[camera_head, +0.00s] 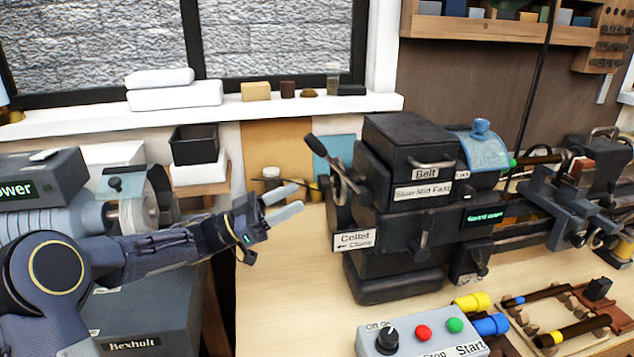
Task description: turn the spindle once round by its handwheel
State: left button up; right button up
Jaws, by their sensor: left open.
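The lathe's dark headstock (395,225) stands on the bench right of centre. At its left end is a dark rounded part with a crank-like lever, which seems to be the handwheel (340,198). A "Collet Close" label sits just below it. The spindle itself is hidden inside the headstock. My left gripper (291,201) reaches in from the left with its two pale fingers apart and empty. The fingertips point toward the handwheel and look a short gap short of it. My right gripper is not in view.
A control box (425,339) with a knob and red and green buttons sits at the front. A wooden tray (535,318) of tools lies to its right. A black bin (195,145) stands behind my left arm. Bare bench (280,285) lies below my left gripper.

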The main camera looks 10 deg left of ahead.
pick_arm(q)
jog(key=p+x, duration=0.1)
jog(key=x, duration=0.5)
jog(key=shift+d, duration=0.1)
jog(key=shift+c, duration=0.3)
jog(key=c, duration=0.9)
